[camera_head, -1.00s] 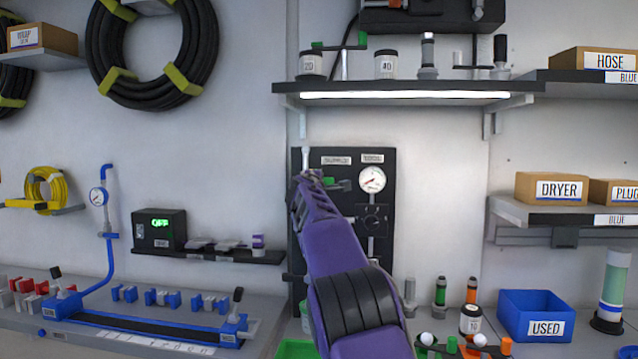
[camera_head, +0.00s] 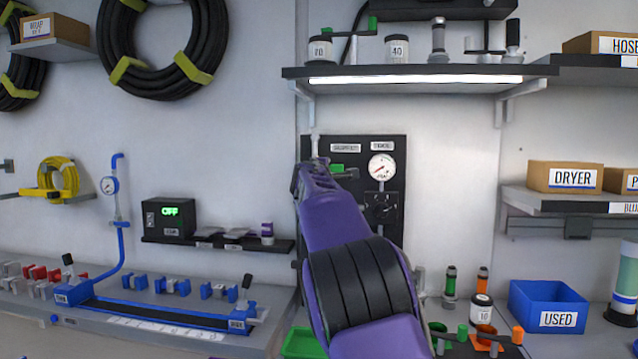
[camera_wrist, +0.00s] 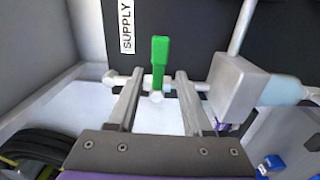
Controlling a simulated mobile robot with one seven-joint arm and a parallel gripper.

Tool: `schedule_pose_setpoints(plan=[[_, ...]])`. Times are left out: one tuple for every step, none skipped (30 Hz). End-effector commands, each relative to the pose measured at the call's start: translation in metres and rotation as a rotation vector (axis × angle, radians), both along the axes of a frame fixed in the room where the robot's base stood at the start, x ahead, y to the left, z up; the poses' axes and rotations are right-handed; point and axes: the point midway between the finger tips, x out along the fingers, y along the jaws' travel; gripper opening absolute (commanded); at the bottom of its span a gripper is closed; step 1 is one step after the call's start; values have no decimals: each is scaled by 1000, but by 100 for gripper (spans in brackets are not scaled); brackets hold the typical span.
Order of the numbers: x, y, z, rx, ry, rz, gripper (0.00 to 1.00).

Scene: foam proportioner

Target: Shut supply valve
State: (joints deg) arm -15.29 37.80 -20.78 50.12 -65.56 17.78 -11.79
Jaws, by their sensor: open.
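The supply valve has a green lever handle (camera_wrist: 160,62) on a white pipe, below the "SUPPLY" label (camera_wrist: 127,25) in the wrist view. There the handle lies between the two parallel fingers of my gripper (camera_wrist: 155,98), which are open and apart from it on both sides. In the head view part of the green handle (camera_head: 338,169) shows at the black panel (camera_head: 395,150), just beyond my gripper (camera_head: 318,170). My purple arm hides the lower left of the panel in that view. Whether a finger touches the pipe cannot be told.
A lit shelf (camera_head: 420,76) juts out above. In the wrist view a grey block (camera_wrist: 232,88) stands close to the right finger.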

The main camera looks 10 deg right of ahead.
Motion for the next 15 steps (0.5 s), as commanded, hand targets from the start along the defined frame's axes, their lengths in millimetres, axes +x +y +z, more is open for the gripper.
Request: schedule_pose_setpoints(plan=[[-7,4,2,-1,0,2,50],[-11,4,2,-1,0,1,50],[-16,5,2,1,1,0,50],[-20,4,2,3,1,0,50],[-23,8,2,2,2,3,50],[-28,10,2,0,1,3,50],[-32,11,2,1,1,2,50],[-36,13,2,0,1,3,50],[-42,13,2,2,0,2,50],[-46,13,1,4,2,0,50],[-50,16,2,3,1,2,50],[-55,18,2,2,0,2,50],[-59,19,2,3,1,1,50],[-63,20,2,3,1,1,50],[-69,22,2,3,1,2,50]])
